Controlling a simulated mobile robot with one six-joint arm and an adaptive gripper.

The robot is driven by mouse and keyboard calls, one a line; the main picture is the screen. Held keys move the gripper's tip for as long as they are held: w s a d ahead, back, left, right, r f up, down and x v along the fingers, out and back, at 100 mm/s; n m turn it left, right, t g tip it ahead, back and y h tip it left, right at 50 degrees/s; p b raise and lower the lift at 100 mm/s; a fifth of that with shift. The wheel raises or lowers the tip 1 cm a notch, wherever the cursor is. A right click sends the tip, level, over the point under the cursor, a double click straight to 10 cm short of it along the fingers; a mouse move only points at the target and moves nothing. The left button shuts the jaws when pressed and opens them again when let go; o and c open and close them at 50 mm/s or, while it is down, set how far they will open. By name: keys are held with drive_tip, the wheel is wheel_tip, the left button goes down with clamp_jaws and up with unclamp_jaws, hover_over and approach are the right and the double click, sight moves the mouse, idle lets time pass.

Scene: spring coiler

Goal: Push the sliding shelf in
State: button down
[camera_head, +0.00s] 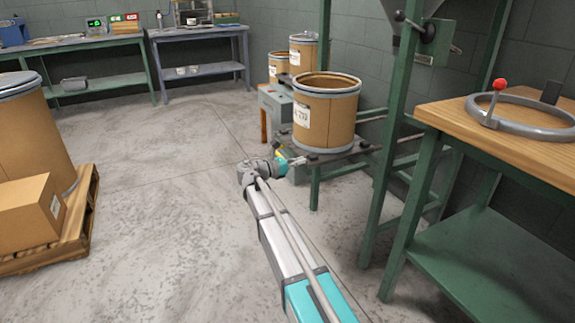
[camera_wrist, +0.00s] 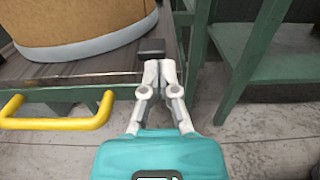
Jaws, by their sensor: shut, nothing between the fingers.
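The sliding shelf (camera_head: 345,157) is a dark plate on a green frame, with a brown drum (camera_head: 325,110) standing on it. In the wrist view the shelf (camera_wrist: 80,80) shows its front edge at left, below the drum (camera_wrist: 75,25). A yellow bar handle (camera_wrist: 55,122) sticks out from its front. My gripper (camera_head: 303,160) is at the shelf's near edge; in the wrist view the gripper (camera_wrist: 160,68) has its fingertips together and empty, right of the handle. The tips are close to a small dark block (camera_wrist: 151,47) at the shelf's corner; I cannot tell if they touch.
A green upright post (camera_head: 390,150) and a wood-topped bench (camera_head: 500,130) with a ring stand to the right. More drums (camera_head: 303,50) stand behind. A pallet (camera_head: 75,235) with a drum and box is at left. The middle floor is clear.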

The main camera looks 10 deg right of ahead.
drive_tip(key=shift+x, duration=0.95)
